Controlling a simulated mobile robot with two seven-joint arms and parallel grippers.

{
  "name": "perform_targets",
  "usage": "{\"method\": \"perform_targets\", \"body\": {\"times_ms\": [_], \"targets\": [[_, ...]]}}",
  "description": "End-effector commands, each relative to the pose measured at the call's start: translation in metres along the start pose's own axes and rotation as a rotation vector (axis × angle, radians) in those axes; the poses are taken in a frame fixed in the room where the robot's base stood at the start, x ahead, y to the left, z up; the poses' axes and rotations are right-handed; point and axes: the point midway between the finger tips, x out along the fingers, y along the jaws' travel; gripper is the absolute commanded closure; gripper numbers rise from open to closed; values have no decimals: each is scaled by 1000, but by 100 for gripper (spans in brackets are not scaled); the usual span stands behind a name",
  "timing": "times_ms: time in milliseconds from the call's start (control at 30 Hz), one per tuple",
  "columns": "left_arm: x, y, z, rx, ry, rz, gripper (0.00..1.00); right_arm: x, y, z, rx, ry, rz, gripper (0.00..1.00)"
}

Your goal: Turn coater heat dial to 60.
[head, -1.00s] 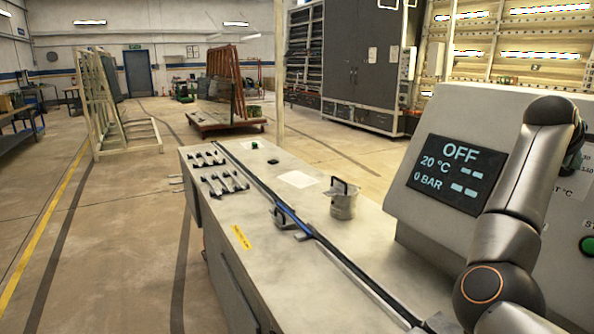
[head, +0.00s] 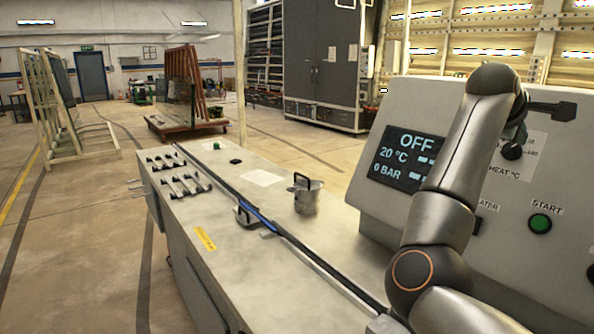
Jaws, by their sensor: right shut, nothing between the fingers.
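The black heat dial (head: 512,151) sits on the grey sloped control panel, on a white scale card marked HEAT °C. The card's left part is hidden behind my right arm, and I cannot read where the dial points. My right gripper (head: 566,110) is shut and empty, above and to the right of the dial in the picture. It looks apart from the dial; its distance from the panel is hard to judge. The panel's display (head: 402,158) reads OFF, 20 °C and 0 BAR, partly covered by my arm. My left gripper is out of view.
A green START button (head: 540,223) is below the dial. A second control, with a label ending in ATER, is mostly hidden behind my arm. A metal pot (head: 307,197) and several metal handles stand on the bench (head: 215,285) at left.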

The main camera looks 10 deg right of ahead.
Motion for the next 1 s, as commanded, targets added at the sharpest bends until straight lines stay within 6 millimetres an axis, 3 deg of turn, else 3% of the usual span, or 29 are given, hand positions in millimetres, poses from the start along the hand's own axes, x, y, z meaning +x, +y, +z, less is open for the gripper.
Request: {"method": "perform_targets", "body": {"times_ms": [400,567,667,800,900,1000], "targets": [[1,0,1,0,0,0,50,-8,1,1,-2,-3,4,100],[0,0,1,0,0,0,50,-6,15,16,-58,-76,78,100],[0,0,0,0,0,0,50,-10,39,38,-158,-193,199,100],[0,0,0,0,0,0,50,-35,87,67,-392,-427,424,100],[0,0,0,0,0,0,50,-63,118,73,-590,-601,575,100],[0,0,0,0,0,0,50,-94,143,67,-805,-774,709,100]]}}
